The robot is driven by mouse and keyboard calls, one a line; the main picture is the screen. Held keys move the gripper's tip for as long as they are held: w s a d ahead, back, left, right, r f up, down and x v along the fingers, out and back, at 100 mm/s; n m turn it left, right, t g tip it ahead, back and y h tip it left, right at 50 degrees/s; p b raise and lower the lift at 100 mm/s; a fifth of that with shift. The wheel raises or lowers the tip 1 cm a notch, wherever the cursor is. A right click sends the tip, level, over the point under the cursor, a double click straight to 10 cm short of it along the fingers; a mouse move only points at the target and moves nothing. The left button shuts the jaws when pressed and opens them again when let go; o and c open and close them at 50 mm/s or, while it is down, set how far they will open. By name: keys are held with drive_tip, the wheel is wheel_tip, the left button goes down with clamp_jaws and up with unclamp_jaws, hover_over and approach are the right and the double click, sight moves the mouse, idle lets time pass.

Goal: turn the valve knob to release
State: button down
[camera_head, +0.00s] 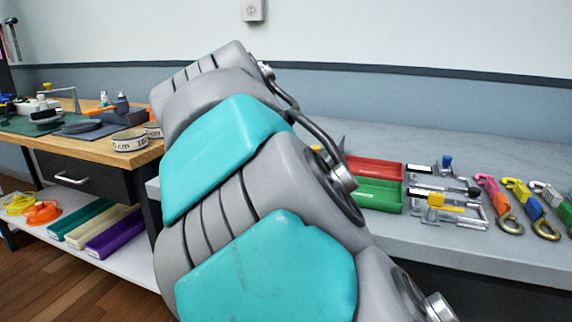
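I cannot make out a valve knob in the head view. My own grey and teal arm fills the middle of the picture and hides part of the grey bench (460,148) behind it. My gripper cannot be seen, so its place relative to any knob does not show. A small blue knob-like part (447,161) and a yellow one (436,199) sit on metal hardware on the bench, right of my arm. I cannot tell whether either is a valve knob.
A red bin (374,170) and a green bin (378,194) stand on the bench beside my arm. Colored straps with metal hooks (510,222) lie at the right. A wooden workbench (88,148) with tape rolls (130,140) is at the left. The bench's back strip is clear.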

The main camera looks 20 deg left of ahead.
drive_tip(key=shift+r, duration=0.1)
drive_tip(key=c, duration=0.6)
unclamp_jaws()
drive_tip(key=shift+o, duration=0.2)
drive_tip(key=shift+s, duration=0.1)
